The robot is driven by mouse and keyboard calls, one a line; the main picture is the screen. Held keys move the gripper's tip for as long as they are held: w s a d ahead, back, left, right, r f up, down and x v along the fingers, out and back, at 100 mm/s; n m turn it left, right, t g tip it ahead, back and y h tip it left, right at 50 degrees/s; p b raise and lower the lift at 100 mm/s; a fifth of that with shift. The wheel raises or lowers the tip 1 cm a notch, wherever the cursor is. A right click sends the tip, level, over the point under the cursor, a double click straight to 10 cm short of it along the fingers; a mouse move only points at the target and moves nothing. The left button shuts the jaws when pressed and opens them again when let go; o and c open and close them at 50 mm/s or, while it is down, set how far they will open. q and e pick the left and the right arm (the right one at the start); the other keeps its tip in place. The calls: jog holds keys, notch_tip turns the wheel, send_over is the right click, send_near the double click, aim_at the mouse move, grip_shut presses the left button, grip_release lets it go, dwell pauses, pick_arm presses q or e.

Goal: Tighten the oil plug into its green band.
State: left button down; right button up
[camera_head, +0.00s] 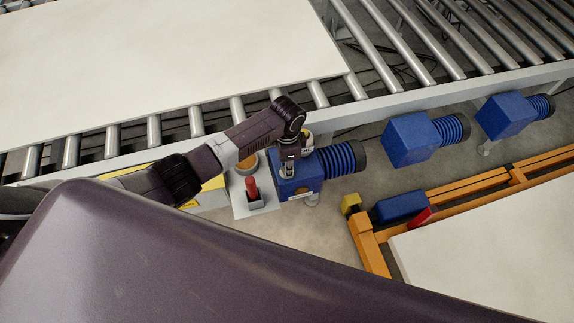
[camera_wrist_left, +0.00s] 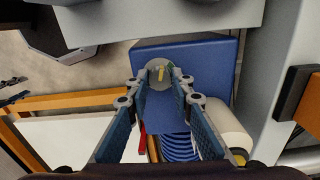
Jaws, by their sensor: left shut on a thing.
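The oil plug (camera_wrist_left: 159,74) is a round grey disc with a yellow mark on its face, set in the blue gearbox housing (camera_wrist_left: 200,58). The plug is hidden there behind the fingers. My right gripper is in neither view.
A grey stand with a red-handled item (camera_head: 252,188) is just left of the housing. A pale cylinder (camera_wrist_left: 229,127) sits close by the right finger. The roller conveyor (camera_head: 235,108) runs behind. An orange frame (camera_head: 372,245) stands at the right, with open floor before it.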

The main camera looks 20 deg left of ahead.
pick_arm(q)
jog(key=shift+w+r, duration=0.1)
jog(key=shift+w, duration=0.05)
dwell(0.3)
jog(key=c, duration=1.7)
grip_release()
notch_tip(320, 180, up, 12)
